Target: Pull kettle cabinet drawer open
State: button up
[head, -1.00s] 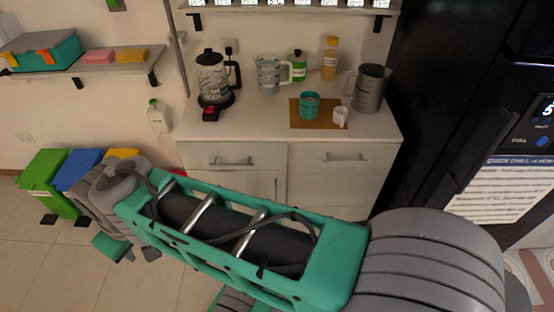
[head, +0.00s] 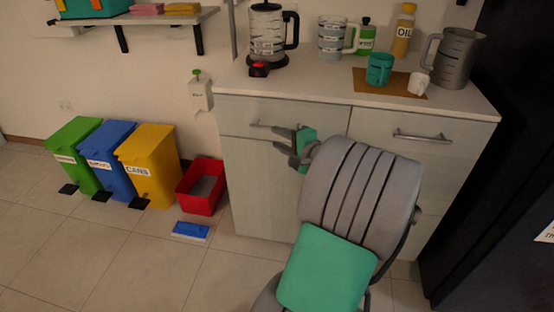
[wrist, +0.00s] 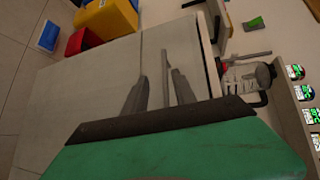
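The kettle (head: 266,32) stands on the cabinet top above the left drawer (head: 237,116). It also shows in the wrist view (wrist: 243,76). The drawer front looks flush with the cabinet, and its bar handle (head: 264,126) is partly hidden by my gripper in the head view. My gripper (head: 287,143) is at the right end of this handle. In the wrist view my gripper (wrist: 160,76) has its fingers spread apart, with the handle (wrist: 165,68) showing between the fingertips. I cannot tell whether either finger touches it.
A second drawer handle (head: 421,137) is to the right. Cups, an oil bottle (head: 402,30) and a grey pitcher (head: 456,58) stand on the counter (head: 300,88). Bins, a red box (head: 201,185) and a blue item (head: 190,230) are on the left floor. Floor before the cabinet is clear.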

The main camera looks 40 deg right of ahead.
jog(key=shift+m+t+h, duration=0.3)
jog(key=shift+m+h, duration=0.2)
jog(key=shift+m, duration=0.3)
jog(key=w+d, duration=0.1)
jog(key=w, duration=0.1)
jog(key=w+d+b, duration=0.1)
jog(key=w, duration=0.1)
jog(key=w+d+f, duration=0.1)
jog(key=w, duration=0.1)
jog(key=shift+d+f+b, duration=0.1)
jog(key=shift+d+b, duration=0.2)
jog(key=shift+b, duration=0.1)
jog(key=shift+c, duration=0.4)
grip_shut()
